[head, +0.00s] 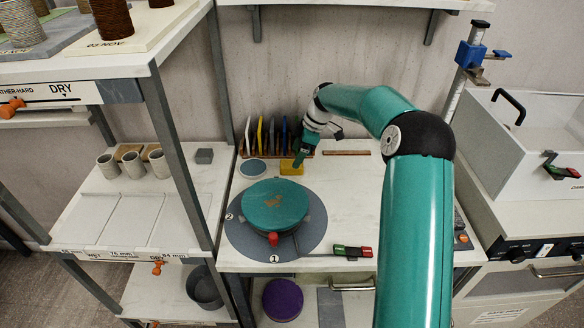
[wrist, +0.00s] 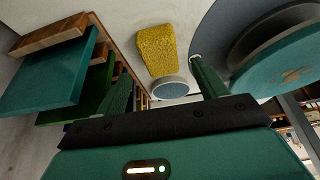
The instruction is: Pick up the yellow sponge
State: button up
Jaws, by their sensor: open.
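The yellow sponge (head: 291,168) lies on the white worktop, behind the teal round wheel and in front of a rack. In the wrist view the sponge (wrist: 156,48) is a rough yellow block beyond the fingertips, between the lines of the two fingers. My gripper (head: 299,160) is right at the sponge in the head view, partly covering its right end. In the wrist view my gripper (wrist: 160,78) is open, with its two green fingers wide apart and nothing between them gripped. I cannot tell whether a finger touches the sponge.
A rack of upright coloured plates (head: 264,138) stands behind the sponge. A round blue-grey disc (head: 253,168) lies to its left. The teal wheel (head: 274,205) on a grey disc is in front. The worktop (head: 345,200) to the right is mostly clear.

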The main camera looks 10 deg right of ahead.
aim_at(291, 163)
jog(key=x, duration=0.4)
jog(key=shift+d+f, duration=0.1)
jog(key=shift+f, duration=0.2)
jog(key=c, duration=1.1)
jog(key=shift+o, duration=0.2)
jog(key=shift+r, duration=0.1)
jog(key=shift+r, duration=0.5)
notch_tip(291, 163, up, 2)
jog(key=shift+r, duration=0.1)
jog(key=s+a+r, duration=0.1)
jog(key=s+r, duration=0.2)
jog(key=s, duration=0.1)
jog(key=s+a+r, duration=0.2)
jog(key=s+r, duration=0.1)
jog(key=s, duration=0.1)
jog(key=s+a+r, duration=0.1)
jog(key=s+r, duration=0.2)
jog(key=s, duration=0.1)
jog(key=shift+a+r, duration=0.1)
jog(key=shift+a, duration=0.1)
jog(key=shift+s+a+r, duration=0.25)
jog(key=shift+s, duration=0.4)
